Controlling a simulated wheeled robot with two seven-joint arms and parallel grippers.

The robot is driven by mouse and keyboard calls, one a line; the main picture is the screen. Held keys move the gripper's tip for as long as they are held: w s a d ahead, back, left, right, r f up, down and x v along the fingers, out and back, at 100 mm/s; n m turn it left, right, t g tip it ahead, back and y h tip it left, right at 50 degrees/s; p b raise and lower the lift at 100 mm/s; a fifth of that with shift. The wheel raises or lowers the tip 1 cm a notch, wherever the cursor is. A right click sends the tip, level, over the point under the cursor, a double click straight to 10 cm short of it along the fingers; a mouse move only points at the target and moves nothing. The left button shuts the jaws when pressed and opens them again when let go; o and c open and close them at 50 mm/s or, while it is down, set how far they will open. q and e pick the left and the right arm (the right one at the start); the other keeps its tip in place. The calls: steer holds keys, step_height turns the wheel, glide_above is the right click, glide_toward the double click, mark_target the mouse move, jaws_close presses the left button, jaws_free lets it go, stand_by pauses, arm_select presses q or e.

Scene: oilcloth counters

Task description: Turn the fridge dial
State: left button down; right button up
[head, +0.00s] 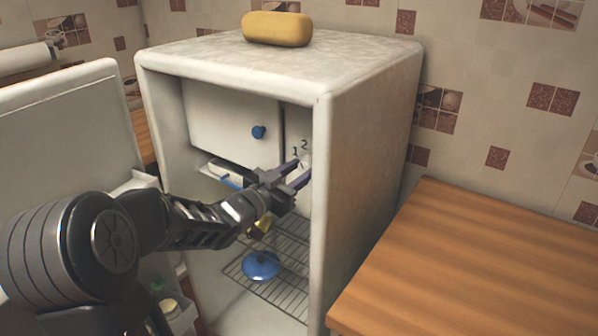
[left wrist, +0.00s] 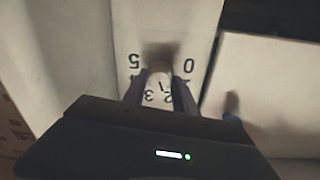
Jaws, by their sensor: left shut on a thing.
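The white fridge (head: 370,130) stands with its door (head: 60,125) swung open to the left. Its dial (head: 305,157), with printed numbers around it, is on the panel at the upper right inside. The fingers partly cover the dial. My right gripper is not in view.
A freezer flap (head: 232,125) with a blue knob (head: 258,132) is left of the dial. A blue lidded item (head: 261,265) sits on the wire rack (head: 290,272) below. A yellow oblong object (head: 277,28) lies on top. A wooden counter (head: 480,265) is at right.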

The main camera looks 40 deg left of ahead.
arm_select(q)
steer(key=m+b, duration=0.2)
steer(key=shift+f+b, duration=0.2)
steer(key=shift+b, duration=0.15)
steer(key=shift+m+b, duration=1.1)
steer(key=shift+b, duration=0.15)
steer(key=shift+m+b, duration=1)
steer(key=shift+m, duration=0.2)
steer(key=shift+r+m+b, duration=0.2)
steer(key=shift+m+b, duration=0.55)
steer(key=shift+m, duration=0.25)
steer(key=c, duration=1)
jaws_free()
